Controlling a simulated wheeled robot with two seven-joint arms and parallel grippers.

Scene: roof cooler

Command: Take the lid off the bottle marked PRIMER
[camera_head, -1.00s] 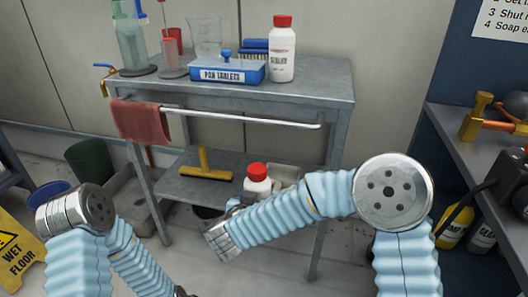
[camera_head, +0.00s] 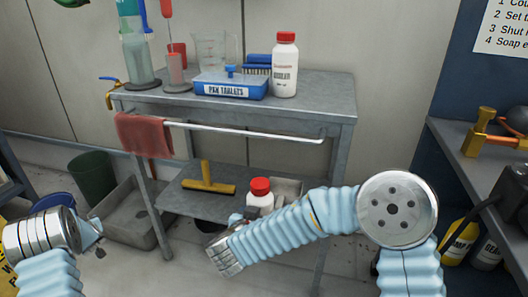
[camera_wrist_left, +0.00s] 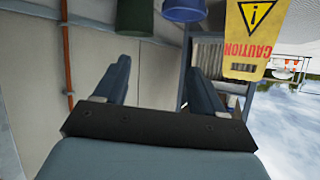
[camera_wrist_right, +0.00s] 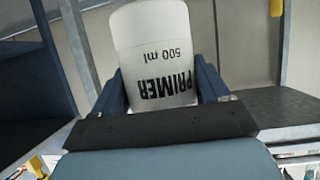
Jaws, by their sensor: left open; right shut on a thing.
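The bottle marked PRIMER is white with a red lid (camera_head: 260,186). In the head view its body (camera_head: 259,202) shows upright in front of the cart's lower shelf, partly hidden by my right arm. In the right wrist view the bottle (camera_wrist_right: 155,45) stands between the fingers, its PRIMER 500 ml print upside down and its lid out of frame. My right gripper (camera_wrist_right: 163,88) is shut on the bottle's body. My left gripper (camera_wrist_left: 158,75) is open and empty in the left wrist view, facing buckets and a caution sign. It is away from the bottle.
A second white bottle with a red lid (camera_head: 285,68), a blue PAN TABLETS box (camera_head: 231,86) and a clear jug (camera_head: 211,50) stand on the metal cart (camera_head: 330,104). A red cloth (camera_head: 145,135) hangs on its rail. A yellow squeegee (camera_head: 208,180) lies on the lower shelf.

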